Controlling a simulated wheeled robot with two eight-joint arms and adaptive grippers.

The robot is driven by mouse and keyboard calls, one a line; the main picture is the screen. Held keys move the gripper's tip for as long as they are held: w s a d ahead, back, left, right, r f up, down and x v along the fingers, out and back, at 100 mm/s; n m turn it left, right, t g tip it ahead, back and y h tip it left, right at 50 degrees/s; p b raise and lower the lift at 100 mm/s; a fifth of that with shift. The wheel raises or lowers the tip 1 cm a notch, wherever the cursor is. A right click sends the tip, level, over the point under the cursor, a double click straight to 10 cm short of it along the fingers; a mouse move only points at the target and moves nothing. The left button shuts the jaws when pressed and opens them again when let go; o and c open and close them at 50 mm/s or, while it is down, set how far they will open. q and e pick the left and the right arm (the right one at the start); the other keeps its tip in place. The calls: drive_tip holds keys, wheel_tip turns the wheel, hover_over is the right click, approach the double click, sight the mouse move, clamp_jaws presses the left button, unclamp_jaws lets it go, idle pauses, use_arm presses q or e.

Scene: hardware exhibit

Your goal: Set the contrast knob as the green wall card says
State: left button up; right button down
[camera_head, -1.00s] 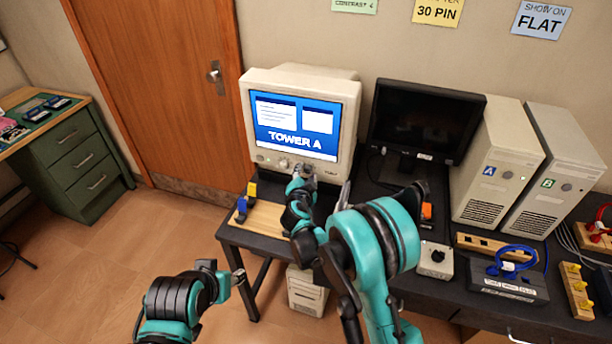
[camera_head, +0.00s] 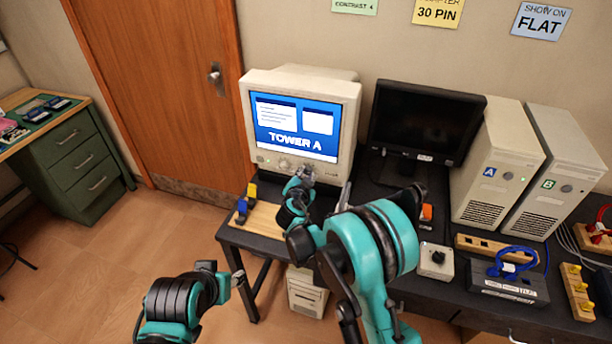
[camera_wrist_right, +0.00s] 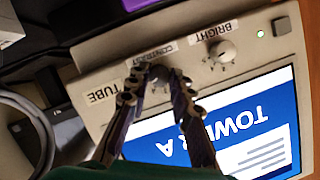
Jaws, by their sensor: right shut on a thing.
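The cream tube monitor (camera_head: 350,105) shows a blue "TOWER A" screen. In the right wrist view the contrast knob (camera_wrist_right: 158,76) sits under its "CONTRAST" label, beside the bright knob (camera_wrist_right: 222,52). My right gripper (camera_wrist_right: 160,88) is shut on the contrast knob, its two fingers on either side. The knob's pointer and scale are mostly hidden by the fingers. In the head view my right gripper (camera_head: 303,175) is at the monitor's lower front. The green wall card (camera_head: 355,6) reads "CONTRAST 4", cut off at the top. My left gripper (camera_head: 238,278) is low, left of the table; its opening is unclear.
A dark flat monitor (camera_head: 425,120) stands right of the tube monitor, then towers A (camera_head: 490,165) and B (camera_head: 555,175). A small box with a black knob (camera_head: 436,261) and a blue-cable box (camera_head: 508,285) lie in front. The floor left of the table is clear.

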drive_tip(key=n+h, duration=0.1)
drive_tip(key=n, duration=0.1)
drive_tip(key=n+g+h, duration=0.1)
drive_tip(key=n, duration=0.1)
drive_tip(key=shift+w+a+h+b, duration=0.1)
drive_tip(key=shift+a+h+b, duration=0.1)
drive_tip(key=shift+h+b, duration=0.15)
idle(0.4)
drive_tip(key=c, duration=1.3)
unclamp_jaws()
drive_tip(key=v, duration=1.2)
